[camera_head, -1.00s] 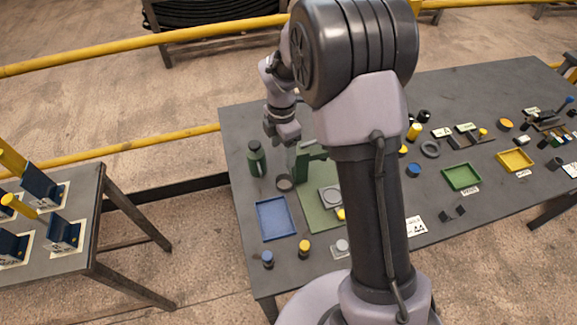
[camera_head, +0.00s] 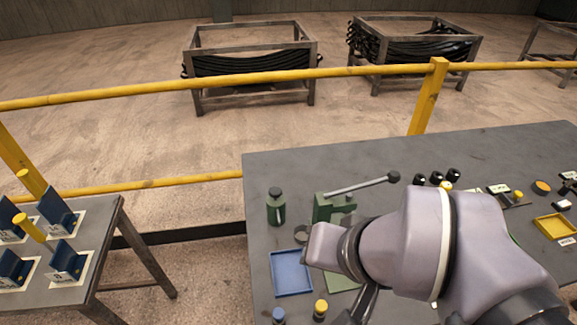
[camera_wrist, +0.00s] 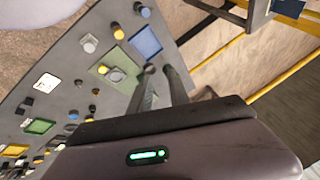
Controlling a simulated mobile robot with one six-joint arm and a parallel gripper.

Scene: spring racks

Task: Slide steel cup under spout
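The steel cup (camera_head: 301,234) is a small dark grey round vessel. It stands on the table between the blue tray and the green press-like machine (camera_head: 325,208), partly hidden by my arm in the head view. In the wrist view a small dark round shape, likely the cup (camera_wrist: 150,69), shows beyond my fingertips. My gripper (camera_wrist: 159,75) has its two dark fingers apart, with nothing visibly held, and is above the table.
A blue tray (camera_head: 291,272) lies in front of the cup, and a green bottle (camera_head: 276,207) stands behind it.

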